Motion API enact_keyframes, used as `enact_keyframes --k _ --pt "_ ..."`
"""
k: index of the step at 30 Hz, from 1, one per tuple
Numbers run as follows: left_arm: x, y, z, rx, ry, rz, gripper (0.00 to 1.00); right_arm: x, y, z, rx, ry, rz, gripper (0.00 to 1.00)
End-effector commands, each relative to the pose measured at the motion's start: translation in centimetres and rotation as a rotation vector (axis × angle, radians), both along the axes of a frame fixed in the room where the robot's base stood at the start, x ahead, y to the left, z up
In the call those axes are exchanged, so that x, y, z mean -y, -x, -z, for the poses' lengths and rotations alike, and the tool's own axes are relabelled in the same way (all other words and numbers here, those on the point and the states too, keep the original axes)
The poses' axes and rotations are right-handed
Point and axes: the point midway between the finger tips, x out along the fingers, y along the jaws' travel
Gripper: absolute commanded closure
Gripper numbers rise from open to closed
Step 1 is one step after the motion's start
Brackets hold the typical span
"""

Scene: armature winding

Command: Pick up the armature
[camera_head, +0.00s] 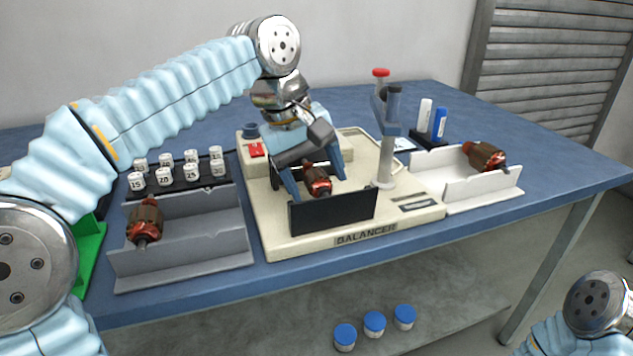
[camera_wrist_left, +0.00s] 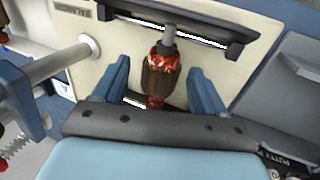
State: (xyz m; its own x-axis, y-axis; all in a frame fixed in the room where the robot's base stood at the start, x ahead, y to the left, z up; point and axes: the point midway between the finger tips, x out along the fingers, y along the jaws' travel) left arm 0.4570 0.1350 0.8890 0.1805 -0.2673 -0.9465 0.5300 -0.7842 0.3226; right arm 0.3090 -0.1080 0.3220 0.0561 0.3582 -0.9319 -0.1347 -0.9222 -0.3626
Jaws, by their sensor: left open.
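An armature (camera_head: 317,180) with a dark core and red-copper windings rests in the balancer (camera_head: 410,221), behind its black front plate (camera_head: 334,211). My left gripper (camera_head: 318,188) is over it, pointing down, with its blue fingers open on either side. In the left wrist view the armature (camera_wrist_left: 160,80) lies between the two fingers (camera_wrist_left: 160,85), with a gap on each side. A second armature (camera_head: 145,222) lies in the grey tray (camera_head: 205,262) at the left. A third armature (camera_head: 484,157) sits in the white tray (camera_head: 455,190) at the right. My right gripper is out of view.
A rack of white numbered containers (camera_head: 177,176) stands behind the grey tray. A post with a red top (camera_head: 387,130) rises from the balancer. A white and a blue marker (camera_head: 440,122) stand behind the white tray. Several blue-lidded jars (camera_head: 374,323) are on the lower shelf.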

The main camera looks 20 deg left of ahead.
Motion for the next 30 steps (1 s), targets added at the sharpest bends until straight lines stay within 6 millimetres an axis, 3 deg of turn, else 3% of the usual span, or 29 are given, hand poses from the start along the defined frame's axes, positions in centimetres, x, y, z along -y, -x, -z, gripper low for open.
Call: enact_keyframes --k 2,15,23,30 --pt "0.0 0.0 0.0 0.000 0.000 0.000 0.33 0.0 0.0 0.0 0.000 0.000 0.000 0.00" --pt "0.0 0.0 -0.1 0.000 0.000 0.000 1.00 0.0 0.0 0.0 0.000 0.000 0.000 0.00" --pt "0.0 0.0 -0.3 0.001 0.000 0.000 1.00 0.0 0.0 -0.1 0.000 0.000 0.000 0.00" --pt "0.0 -0.1 -3.4 0.003 0.001 -0.001 1.00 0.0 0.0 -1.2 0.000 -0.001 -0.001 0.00"
